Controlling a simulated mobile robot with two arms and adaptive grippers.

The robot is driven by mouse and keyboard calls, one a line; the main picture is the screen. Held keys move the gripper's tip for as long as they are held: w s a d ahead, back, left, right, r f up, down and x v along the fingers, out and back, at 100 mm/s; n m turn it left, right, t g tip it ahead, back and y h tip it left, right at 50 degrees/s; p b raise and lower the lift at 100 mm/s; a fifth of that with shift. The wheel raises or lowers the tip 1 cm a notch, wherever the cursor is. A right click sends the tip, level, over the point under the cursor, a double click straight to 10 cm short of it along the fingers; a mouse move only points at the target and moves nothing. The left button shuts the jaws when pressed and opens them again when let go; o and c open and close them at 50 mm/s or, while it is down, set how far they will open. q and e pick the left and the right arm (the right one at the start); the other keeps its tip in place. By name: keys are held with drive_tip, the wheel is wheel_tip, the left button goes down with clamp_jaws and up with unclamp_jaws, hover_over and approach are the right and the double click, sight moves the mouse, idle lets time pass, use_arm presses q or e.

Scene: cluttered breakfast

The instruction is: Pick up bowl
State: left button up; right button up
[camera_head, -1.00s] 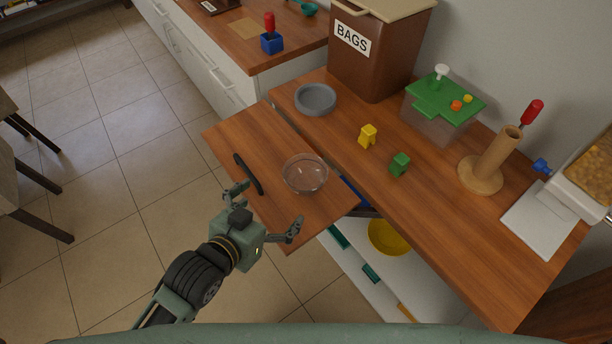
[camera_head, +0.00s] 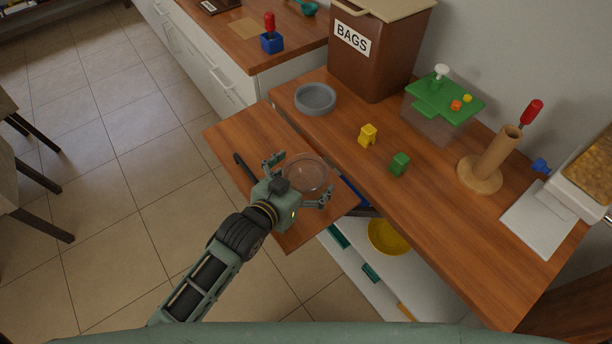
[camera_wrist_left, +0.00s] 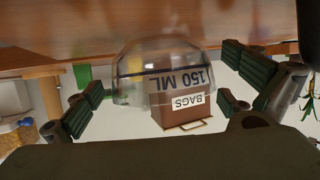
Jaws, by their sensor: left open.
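A clear glass bowl (camera_head: 308,171) stands upright on a wooden panel (camera_head: 225,133) that juts out from the counter. My left gripper (camera_head: 301,180) is open, with one finger on each side of the bowl's near part; I cannot tell whether they touch it. In the left wrist view, which is upside down, the bowl (camera_wrist_left: 155,72) shows as a clear dome with "150 ML" on it, between the spread fingers (camera_wrist_left: 165,92). A grey bowl (camera_head: 315,99) is on the counter, and a yellow bowl (camera_head: 389,237) is on the shelf below. My right gripper is not in view.
A black handle (camera_head: 242,165) on the panel lies beside my left gripper. On the counter are a yellow piece (camera_head: 367,135), a green piece (camera_head: 400,164), a brown BAGS bin (camera_head: 375,60), a green-topped box (camera_head: 443,100) and a wooden holder (camera_head: 490,165).

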sight(307, 182)
use_arm(q)
drive_tip(key=shift+w+d+f, duration=0.15)
drive_tip(key=shift+w+d, duration=0.15)
drive_tip(key=shift+w, duration=0.15)
drive_tip(key=shift+s, duration=0.1)
drive_tip(key=c, duration=1.4)
wheel_tip(307, 182, up, 4)
drive_tip(key=shift+r, duration=0.25)
drive_tip(key=s+d+r, duration=0.1)
drive_tip(key=s+r, duration=0.1)
drive_tip(key=s, duration=0.1)
drive_tip(key=s+d+r, duration=0.1)
drive_tip(key=s+r, duration=0.1)
drive_tip(key=s, duration=0.2)
drive_tip(key=s+d+r, duration=0.1)
drive_tip(key=s+r, duration=0.1)
drive_tip(key=s, duration=0.2)
drive_tip(key=shift+d+r, duration=0.3)
